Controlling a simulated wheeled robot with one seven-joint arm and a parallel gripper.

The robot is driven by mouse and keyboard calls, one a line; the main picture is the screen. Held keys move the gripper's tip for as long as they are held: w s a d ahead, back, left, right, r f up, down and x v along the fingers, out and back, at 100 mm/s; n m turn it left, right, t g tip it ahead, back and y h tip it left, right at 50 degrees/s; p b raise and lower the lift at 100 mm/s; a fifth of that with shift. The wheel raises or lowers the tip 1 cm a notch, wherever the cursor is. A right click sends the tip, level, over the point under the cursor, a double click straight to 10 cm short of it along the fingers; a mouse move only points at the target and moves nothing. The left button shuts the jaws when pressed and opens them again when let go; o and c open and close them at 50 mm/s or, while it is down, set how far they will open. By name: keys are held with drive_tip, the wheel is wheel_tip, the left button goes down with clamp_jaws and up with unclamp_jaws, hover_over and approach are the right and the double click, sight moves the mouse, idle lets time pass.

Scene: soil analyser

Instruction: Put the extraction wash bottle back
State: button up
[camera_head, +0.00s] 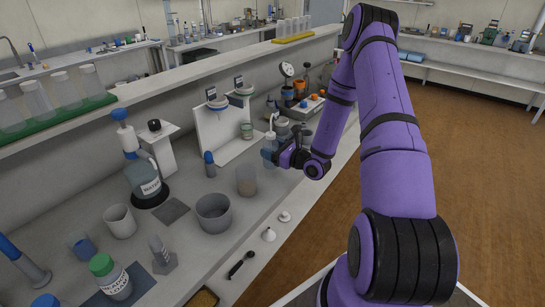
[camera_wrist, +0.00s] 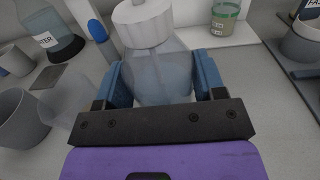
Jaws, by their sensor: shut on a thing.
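The extraction wash bottle (camera_wrist: 160,75) has a translucent bluish body and a white screw cap. In the wrist view it stands between the two blue fingers of my gripper (camera_wrist: 163,85), which press on its sides. In the head view the bottle (camera_head: 270,143) shows small, with a white nozzle on top, and my gripper (camera_head: 278,153) holds it from the right above the bench. My gripper is shut on it. The bottle's base is hidden, so I cannot tell whether it touches the bench. No label shows on it.
A water bottle (camera_head: 143,178), a grey bucket (camera_head: 214,213) and a clear beaker (camera_head: 246,181) stand left of my gripper. A white stand (camera_head: 222,135) is behind it. The bench front has small lids and a black tool (camera_head: 241,265).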

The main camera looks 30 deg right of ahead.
drive_tip(key=shift+s+f, duration=0.1)
drive_tip(key=shift+f, duration=1.45)
drive_tip(key=shift+f, duration=0.15)
drive_tip(key=o, duration=0.7)
drive_tip(key=shift+o, duration=0.2)
